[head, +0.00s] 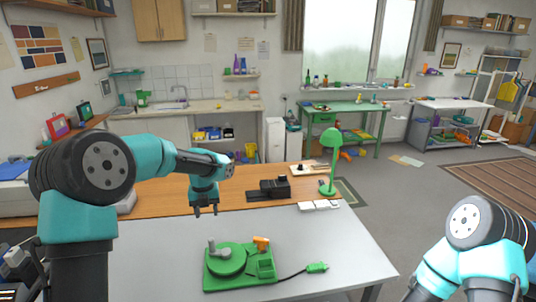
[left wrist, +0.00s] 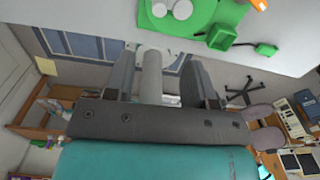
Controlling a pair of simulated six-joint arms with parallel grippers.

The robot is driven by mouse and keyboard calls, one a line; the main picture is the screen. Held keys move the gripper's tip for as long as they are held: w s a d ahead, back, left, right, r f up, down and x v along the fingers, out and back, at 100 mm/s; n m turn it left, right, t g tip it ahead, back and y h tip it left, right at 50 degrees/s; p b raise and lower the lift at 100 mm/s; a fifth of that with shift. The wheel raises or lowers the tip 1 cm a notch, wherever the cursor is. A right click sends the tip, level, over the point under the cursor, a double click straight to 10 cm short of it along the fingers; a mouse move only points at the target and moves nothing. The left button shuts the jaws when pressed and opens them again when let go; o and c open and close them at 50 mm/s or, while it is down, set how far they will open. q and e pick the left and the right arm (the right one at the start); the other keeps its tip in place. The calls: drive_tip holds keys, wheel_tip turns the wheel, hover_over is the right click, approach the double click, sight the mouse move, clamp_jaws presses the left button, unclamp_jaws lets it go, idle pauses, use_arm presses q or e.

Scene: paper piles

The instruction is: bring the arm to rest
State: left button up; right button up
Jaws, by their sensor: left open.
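My left gripper (head: 206,212) hangs from my teal arm in the head view, fingers pointing down over the table near the seam of the wood and the grey top (head: 345,250). It is open, and I see nothing held. In the left wrist view its two dark fingers (left wrist: 163,82) stand apart. A grey cylinder (left wrist: 152,72) shows between them; I cannot tell what it belongs to. My right arm shows at the lower right of the head view; its gripper is out of view.
A green device (head: 223,262) with an orange part and a cabled green plug (head: 317,267) lies on the grey top. Behind are a black device (head: 270,189), small white blocks (head: 318,205) and a green lamp (head: 331,140). The grey top right of the plug is bare.

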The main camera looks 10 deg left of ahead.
use_arm(q)
drive_tip(key=s+d+f+n+g, duration=0.1)
drive_tip(key=s+f, duration=0.1)
drive_tip(key=f, duration=0.2)
drive_tip(key=s+d+f+n, duration=0.1)
drive_tip(key=s+d+f, duration=0.1)
drive_tip(key=f, duration=0.2)
drive_tip(key=s+d+f+n+g+h, duration=0.1)
drive_tip(key=s+f, duration=0.1)
drive_tip(key=f, duration=0.2)
drive_tip(key=shift+s+d+f+g, duration=0.3)
drive_tip(key=shift+s, duration=0.1)
drive_tip(key=s+d+f+n+t+h, duration=0.1)
drive_tip(key=s+f+n, duration=0.9)
drive_tip(key=n, duration=0.5)
drive_tip(key=s+d+f+n+t+h, duration=0.1)
drive_tip(key=s+d+f+n+t, duration=0.1)
drive_tip(key=s+f+n, duration=0.8)
drive_tip(key=s+n, duration=0.2)
drive_tip(key=n, duration=0.3)
drive_tip(key=shift+s+f+n+t+h, duration=0.2)
drive_tip(key=shift+s+n+t+h, duration=0.1)
drive_tip(key=shift+n, duration=0.1)
